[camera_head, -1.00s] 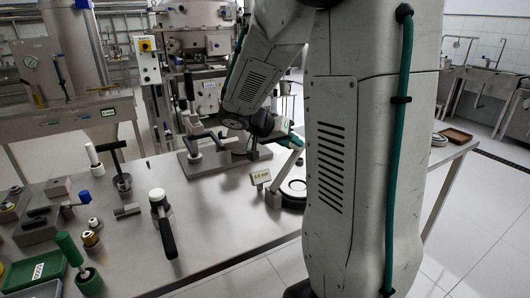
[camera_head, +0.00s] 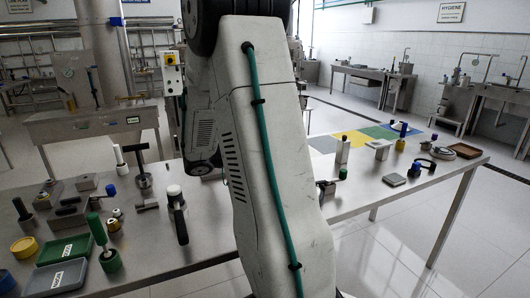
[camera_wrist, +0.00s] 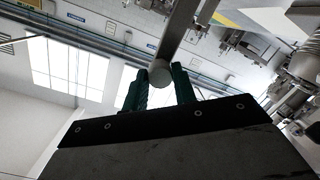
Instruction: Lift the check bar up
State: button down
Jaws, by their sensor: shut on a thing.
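The check bar (camera_wrist: 180,32) shows in the wrist view as a grey metal bar with a round end, running up from between the fingers to the top edge. My gripper (camera_wrist: 160,76) has dark green fingers, one on each side of the bar's round end, and is shut on it. In the head view my arm covers the middle of the table, so the gripper and the bar are hidden there. How far the bar is raised cannot be told.
The steel table (camera_head: 215,240) spans the head view. On its left stand a black T-handled tool (camera_head: 142,172), a green-handled tool (camera_head: 104,245) and a black-handled lever (camera_head: 180,222). Small parts and coloured mats (camera_head: 355,137) are at the right.

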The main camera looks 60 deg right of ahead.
jog(key=shift+a+f, duration=0.15)
jog(key=shift+f, duration=0.15)
jog(key=c, duration=1.1)
grip_release()
jog(key=shift+w, duration=0.1)
jog(key=shift+c, duration=0.2)
jog(key=shift+r, duration=0.1)
jog(key=v, duration=0.7)
jog(key=shift+w+a, duration=0.2)
jog(key=shift+a, duration=0.1)
jog(key=shift+n, duration=0.3)
